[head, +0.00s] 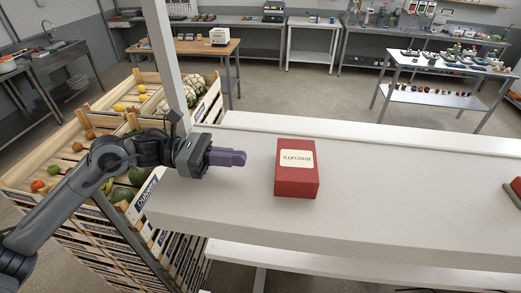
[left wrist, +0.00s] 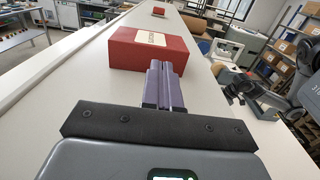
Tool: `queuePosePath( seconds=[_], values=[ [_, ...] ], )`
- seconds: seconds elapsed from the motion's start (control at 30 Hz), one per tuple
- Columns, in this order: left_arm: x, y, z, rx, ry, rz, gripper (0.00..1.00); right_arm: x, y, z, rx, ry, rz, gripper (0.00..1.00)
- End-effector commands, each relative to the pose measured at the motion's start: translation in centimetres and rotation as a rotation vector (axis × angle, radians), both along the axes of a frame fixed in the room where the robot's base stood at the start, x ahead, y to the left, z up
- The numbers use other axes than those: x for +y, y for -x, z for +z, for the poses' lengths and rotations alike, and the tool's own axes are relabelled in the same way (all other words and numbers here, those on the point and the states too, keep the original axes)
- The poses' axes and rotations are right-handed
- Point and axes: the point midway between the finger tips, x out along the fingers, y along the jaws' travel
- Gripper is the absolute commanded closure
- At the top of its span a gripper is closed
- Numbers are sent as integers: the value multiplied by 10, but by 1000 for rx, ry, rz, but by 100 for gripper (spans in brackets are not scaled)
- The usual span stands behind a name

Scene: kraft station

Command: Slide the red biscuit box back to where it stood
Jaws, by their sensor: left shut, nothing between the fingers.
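The red biscuit box (head: 297,182) lies on the white counter, its cream label facing up. My left gripper (head: 243,158) is just left of the box, its purple fingers shut and empty, pointing towards it. In the head view a gap shows between fingertips and box. The box also shows in the left wrist view (left wrist: 125,51), beyond the left fingertips (left wrist: 161,64), which overlap its near edge there. A grey arm, apparently my right one, shows at the right of the left wrist view; its finger opening is unclear.
The white counter (head: 400,200) is bare around the box. A red object (head: 516,185) sits at its right end, cut off by the frame. Wooden produce crates (head: 60,165) stand left of the counter, under my left arm. A white post (head: 166,60) rises behind the arm.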

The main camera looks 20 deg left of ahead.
Motion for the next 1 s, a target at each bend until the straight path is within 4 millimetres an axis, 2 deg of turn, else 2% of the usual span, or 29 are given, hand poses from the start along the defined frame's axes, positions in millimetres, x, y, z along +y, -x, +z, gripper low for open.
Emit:
queuePosePath(
  seconds=[0.03,0.2,0.4,0.9,1.0],
  values=[
    [-10,-2,5,0,3,-3,100,0,0,9,0,0,0,20],
    [-35,-9,5,0,2,-2,100,0,0,22,0,0,0,20],
    [-52,-13,2,1,0,-1,100,0,0,31,0,1,1,20],
    [-58,-15,-1,1,0,0,100,-2,0,33,1,9,5,20],
    [-62,-16,-3,-2,0,-1,100,-2,0,26,0,9,5,20]
  ],
)
